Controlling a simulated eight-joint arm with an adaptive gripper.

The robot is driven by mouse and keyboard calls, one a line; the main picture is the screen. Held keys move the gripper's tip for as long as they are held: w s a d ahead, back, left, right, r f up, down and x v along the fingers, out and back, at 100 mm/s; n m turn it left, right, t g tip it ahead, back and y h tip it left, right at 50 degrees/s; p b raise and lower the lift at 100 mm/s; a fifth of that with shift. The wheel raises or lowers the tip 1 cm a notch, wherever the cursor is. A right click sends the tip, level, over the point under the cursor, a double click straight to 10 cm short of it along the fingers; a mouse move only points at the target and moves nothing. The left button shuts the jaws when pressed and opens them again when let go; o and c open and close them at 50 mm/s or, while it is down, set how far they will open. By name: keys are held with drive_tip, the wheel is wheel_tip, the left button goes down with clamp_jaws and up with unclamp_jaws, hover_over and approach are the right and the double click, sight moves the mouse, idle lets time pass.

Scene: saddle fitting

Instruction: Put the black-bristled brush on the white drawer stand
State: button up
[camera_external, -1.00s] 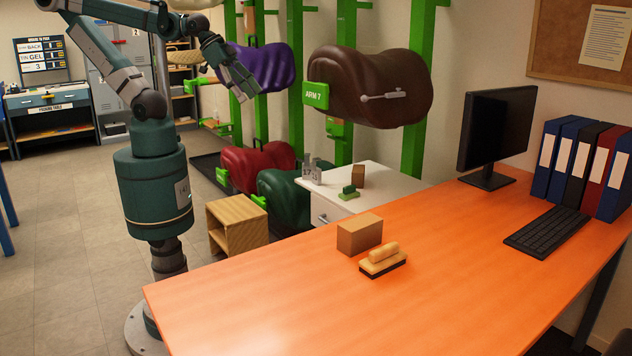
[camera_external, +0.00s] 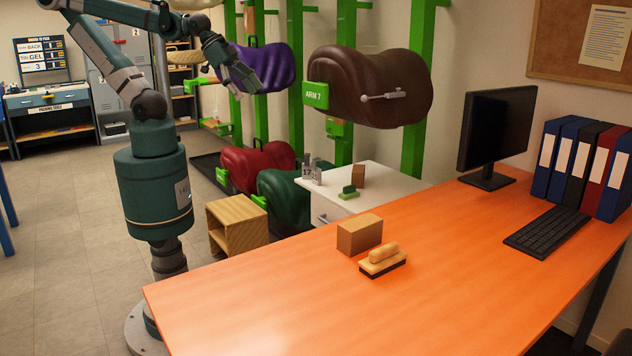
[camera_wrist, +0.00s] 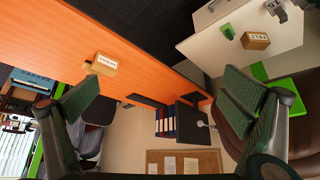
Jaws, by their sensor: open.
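The brush (camera_external: 382,260) has a pale wooden handle and block with black bristles below. It lies bristles down on the orange desk, just in front of a brown box. In the wrist view only a small tan piece, seemingly the brush (camera_wrist: 91,69), shows beside that box. The white drawer stand (camera_external: 392,184) is behind the desk; its white top (camera_wrist: 203,42) shows at upper right in the wrist view. My gripper (camera_external: 248,84) is raised high, left of the stand and far from the brush. In the wrist view my gripper (camera_wrist: 165,98) has its fingers wide apart with nothing between them.
The brown box (camera_external: 359,235) stands close behind the brush. A monitor (camera_external: 496,130) stands at the desk's back. The desk's front left is clear.

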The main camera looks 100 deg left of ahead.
sight(381, 246)
drive_tip(key=w+d+f+m+h+b, duration=0.25)
drive_tip(key=w+d, duration=0.55)
drive_tip(key=w, duration=0.5)
drive_tip(key=w+d+f+m+h+b, duration=0.1)
drive_tip(key=w+d+f+m, duration=0.15)
drive_tip(key=w+d, duration=0.8)
drive_tip(key=w+d+f+m+b, duration=0.1)
drive_tip(key=w+d+f, duration=0.4)
drive_tip(key=w+f, duration=0.2)
drive_tip(key=w+d+f+m+h+b, duration=0.1)
drive_tip(key=w+d+f, duration=0.5)
drive_tip(key=w+f, duration=0.1)
drive_tip(key=w+d+f+m+h+b, duration=0.1)
drive_tip(key=w+d+f, duration=0.4)
drive_tip(key=w+f, duration=0.2)
drive_tip(key=shift+w+d+f+m+g+h, duration=0.1)
drive_tip(key=shift+d+f+m+g+h, duration=0.1)
drive_tip(key=shift+f, duration=0.45)
drive_tip(key=shift+w+d+f+m+g+h, duration=0.1)
drive_tip(key=shift+d+f+g, duration=0.1)
drive_tip(key=shift+f, duration=0.4)
drive_tip(key=shift+w+d+f, duration=0.2)
drive_tip(key=shift+d+f, duration=0.2)
drive_tip(key=shift+f, duration=0.15)
drive_tip(key=shift+b+x, duration=0.3)
drive_tip(key=shift+x, duration=0.95)
drive_tip(key=shift+b+x, duration=0.75)
drive_tip(key=shift+x, duration=1.9)
